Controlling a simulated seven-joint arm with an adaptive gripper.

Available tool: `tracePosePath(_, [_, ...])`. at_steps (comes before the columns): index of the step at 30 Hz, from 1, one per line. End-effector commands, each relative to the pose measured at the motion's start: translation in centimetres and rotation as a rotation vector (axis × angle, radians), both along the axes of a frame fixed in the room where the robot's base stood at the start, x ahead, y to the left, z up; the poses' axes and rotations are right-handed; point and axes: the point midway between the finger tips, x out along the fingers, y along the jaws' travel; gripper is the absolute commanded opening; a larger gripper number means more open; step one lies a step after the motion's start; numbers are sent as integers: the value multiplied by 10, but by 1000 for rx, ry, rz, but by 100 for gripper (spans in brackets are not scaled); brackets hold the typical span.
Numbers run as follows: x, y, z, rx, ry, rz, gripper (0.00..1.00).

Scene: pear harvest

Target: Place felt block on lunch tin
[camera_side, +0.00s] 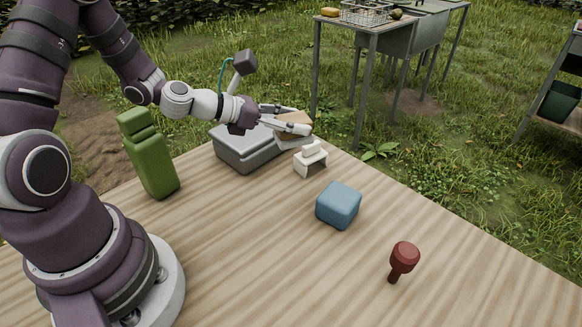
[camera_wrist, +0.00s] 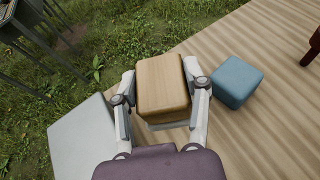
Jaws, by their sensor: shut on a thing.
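My gripper (camera_side: 293,125) is shut on a tan, wood-grained block (camera_wrist: 162,85), with one finger on each side of it. The held block also shows in the side view (camera_side: 295,118), partly hidden by a finger. The grey lunch tin (camera_side: 245,150) stands at the far edge of the table, below and left of the held block. In the wrist view the tin (camera_wrist: 78,140) lies to the left of my gripper, apart from the block. A blue rounded block (camera_side: 339,204) sits free on the table; it also shows in the wrist view (camera_wrist: 237,82). I cannot tell which block is felt.
A small white stand-like object (camera_side: 310,157) is on the table just right of the tin. A green bottle-like container (camera_side: 149,155) stands at the left. A dark red knobbed object (camera_side: 403,260) is at the front right. The table (camera_side: 270,260) is clear in the front middle.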

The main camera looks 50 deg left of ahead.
Motion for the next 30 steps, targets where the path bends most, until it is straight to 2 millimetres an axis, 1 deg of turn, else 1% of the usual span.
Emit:
tracePosePath(1, [9,26,10,10,-12,100,11])
tracePosePath(3, [17,57,22,11,-10,222,11])
tracePosePath(6, [22,89,34,6,-8,346,11])
tracePosePath(9, [23,106,40,2,-2,411,11])
tracePosePath(11, [23,110,33,-3,3,428,11])
tracePosePath(12, [23,111,25,-5,7,432,11])
tracePosePath(15, [23,110,7,-7,7,432,11])
tracePosePath(17, [23,110,0,-5,6,431,11])
tracePosePath(21, [23,110,-24,-6,7,430,11])
tracePosePath(24, [23,110,-36,-3,6,430,11])
tracePosePath(30, [23,110,-38,-2,2,429,11])
